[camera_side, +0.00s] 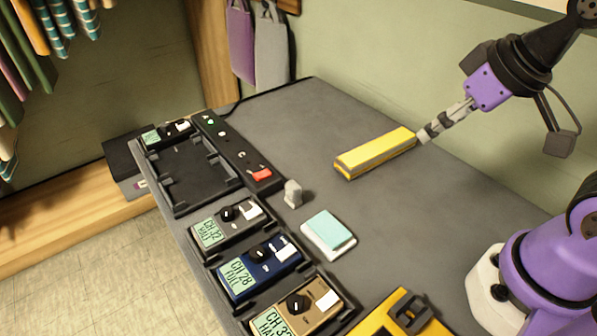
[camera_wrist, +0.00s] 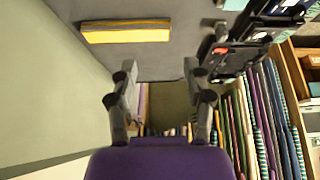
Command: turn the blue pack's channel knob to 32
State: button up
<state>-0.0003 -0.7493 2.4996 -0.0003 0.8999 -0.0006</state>
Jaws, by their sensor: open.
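The blue pack (camera_side: 260,272) sits in a dark holder near the front left of the table in the side view. Its screen reads CH 28 FULL, and its black channel knob (camera_side: 259,254) stands beside the screen. My gripper (camera_side: 428,134) is in the air at the upper right, by the right end of a yellow bar, well away from the blue pack. In the wrist view my gripper (camera_wrist: 158,90) shows two spread fingers with nothing between them. I cannot clearly make out the blue pack in the wrist view.
A grey pack (camera_side: 226,226) reading CH 32 HALF and a tan pack (camera_side: 300,310) flank the blue pack. The yellow bar (camera_side: 375,155), a teal-topped block (camera_side: 329,230), a small grey piece (camera_side: 293,194) and a yellow frame (camera_side: 398,318) lie nearby. A black tray (camera_side: 185,208) stands further back.

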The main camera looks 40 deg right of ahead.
jog(key=w+a+n+g+y, duration=0.2)
jog(key=w+a+n, duration=0.3)
jog(key=a+n, duration=0.3)
jog(key=n+g+y, duration=0.2)
jog(key=n+g, duration=0.1)
jog(key=n, duration=0.4)
send_near(259, 250)
jog(key=shift+n, duration=0.3)
jog(key=x, duration=0.8)
grip_shut()
